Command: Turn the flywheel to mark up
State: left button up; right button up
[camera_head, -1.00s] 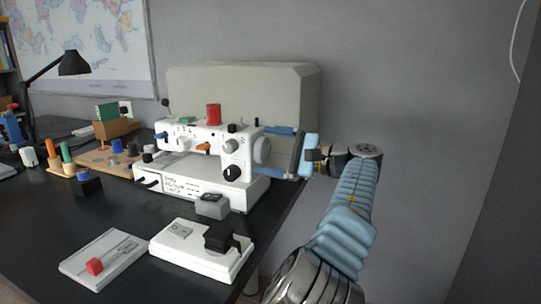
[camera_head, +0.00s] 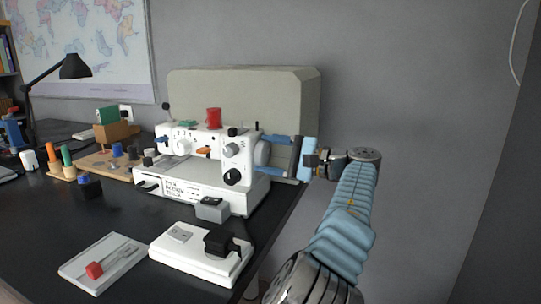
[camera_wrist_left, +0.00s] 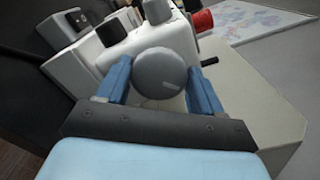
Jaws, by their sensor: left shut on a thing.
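The white sewing machine (camera_head: 205,184) stands on the dark desk. Its grey flywheel (camera_head: 262,152) is on the right end; the flywheel face (camera_wrist_left: 158,72) fills the middle of the left wrist view. A pale line mark (camera_wrist_left: 169,85) on that face points right and slightly down in the wrist picture, tilted from the machine's upward direction. My left gripper (camera_head: 275,155) is shut on the flywheel, with one blue finger on each side, as the wrist view (camera_wrist_left: 160,88) also shows. My right gripper is not in view.
A beige case (camera_head: 300,100) stands close behind the machine. A white box with a black part (camera_head: 195,262) and a board with a red slider (camera_head: 103,262) lie in front. A black lamp (camera_head: 73,67) and wooden stands are at left. The space right of the desk is open.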

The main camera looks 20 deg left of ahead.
pick_arm(q)
jog(key=n, duration=0.4)
jog(key=shift+f+b, duration=0.25)
jog(key=shift+b, duration=0.15)
jog(key=shift+n+b, duration=0.6)
jog(key=shift+n, duration=1.7)
jog(key=shift+d, duration=0.1)
jog(key=o, duration=1)
jog(key=shift+o, duration=0.2)
jog(key=d+p, duration=0.5)
jog(key=d, duration=0.8)
jog(key=shift+s+d, duration=0.25)
jog(key=shift+d, duration=0.15)
